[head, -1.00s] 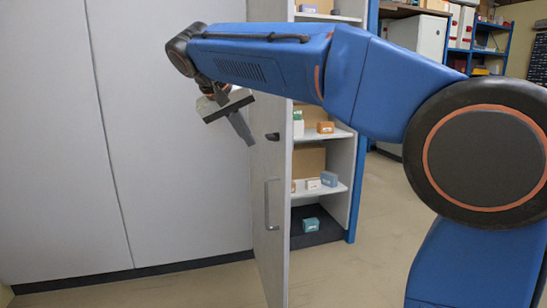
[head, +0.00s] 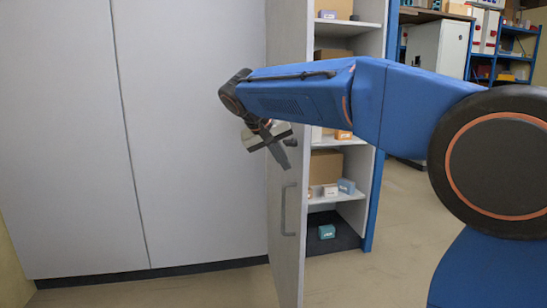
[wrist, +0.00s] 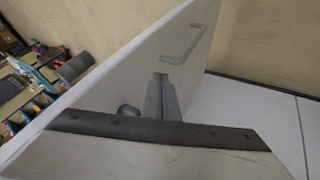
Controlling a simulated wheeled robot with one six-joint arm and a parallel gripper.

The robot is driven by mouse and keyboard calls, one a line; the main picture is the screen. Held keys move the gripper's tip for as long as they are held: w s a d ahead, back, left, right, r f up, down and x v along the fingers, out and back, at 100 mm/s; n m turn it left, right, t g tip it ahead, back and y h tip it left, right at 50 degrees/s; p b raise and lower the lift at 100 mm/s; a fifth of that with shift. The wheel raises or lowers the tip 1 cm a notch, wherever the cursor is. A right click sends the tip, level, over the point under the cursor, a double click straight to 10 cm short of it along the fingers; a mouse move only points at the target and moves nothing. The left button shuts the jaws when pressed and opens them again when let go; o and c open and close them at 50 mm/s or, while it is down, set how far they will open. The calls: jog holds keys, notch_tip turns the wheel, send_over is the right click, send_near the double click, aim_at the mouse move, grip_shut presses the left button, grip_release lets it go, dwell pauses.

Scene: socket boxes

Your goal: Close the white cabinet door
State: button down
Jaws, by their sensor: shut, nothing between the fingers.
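The white cabinet door (head: 285,235) stands swung out from the cabinet, seen nearly edge-on in the head view, with the shelves open to its right. Its grey bar handle (head: 284,208) is on the door's left-facing side, and the handle also shows in the wrist view (wrist: 186,42). My gripper (head: 286,162) is shut and empty, in front of the door face above the handle. In the wrist view my gripper (wrist: 160,82) points along the door surface (wrist: 115,80), near a dark round knob (wrist: 127,110). I cannot tell whether the fingers touch the door.
Flat white closed panels (head: 195,140) fill the left. Open shelves (head: 335,196) hold several small boxes, with a teal box (head: 326,232) at the bottom. Free floor (head: 390,235) lies right of the cabinet. A blue rack (head: 515,60) stands far back.

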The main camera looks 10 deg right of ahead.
jog(key=shift+d, duration=0.95)
